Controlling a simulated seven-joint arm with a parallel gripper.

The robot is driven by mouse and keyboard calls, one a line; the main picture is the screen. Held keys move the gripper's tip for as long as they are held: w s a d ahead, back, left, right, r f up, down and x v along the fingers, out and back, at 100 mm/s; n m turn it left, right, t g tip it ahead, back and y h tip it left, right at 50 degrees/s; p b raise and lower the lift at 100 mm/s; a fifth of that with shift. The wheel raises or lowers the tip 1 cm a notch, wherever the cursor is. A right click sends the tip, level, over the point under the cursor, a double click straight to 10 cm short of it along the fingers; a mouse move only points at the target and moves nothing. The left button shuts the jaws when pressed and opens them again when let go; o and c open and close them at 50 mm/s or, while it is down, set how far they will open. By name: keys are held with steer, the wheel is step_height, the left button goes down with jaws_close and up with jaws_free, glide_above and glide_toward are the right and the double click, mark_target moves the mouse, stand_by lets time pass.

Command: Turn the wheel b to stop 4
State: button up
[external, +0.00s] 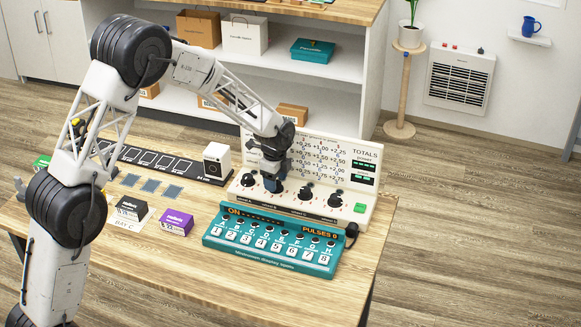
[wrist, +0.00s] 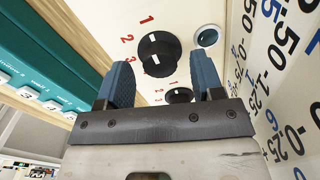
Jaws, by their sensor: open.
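A white panel (external: 318,212) stands on the table with a row of black wheels along its lower front. My gripper (external: 272,186) points down at the second wheel from the left and hides most of it; the wheel names are too small to read. In the wrist view my gripper (wrist: 160,62) is open, with one blue finger on each side of a black wheel (wrist: 170,48). That wheel has a white mark, and red numerals 1, 2 and 3 show to its left; a 4 is not visible. I cannot tell whether the fingers touch it. Another wheel (wrist: 180,96) shows nearer the gripper body.
A teal box (external: 270,250) with numbered keys and a display reading "PULSES 0" stands in front of the panel. Neighbouring wheels (external: 305,192) stand close to my gripper. A green button (external: 360,208) is at the panel's right. A purple box (external: 176,222) lies left.

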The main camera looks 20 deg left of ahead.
steer(key=shift+f, duration=0.55)
steer(key=c, duration=0.9)
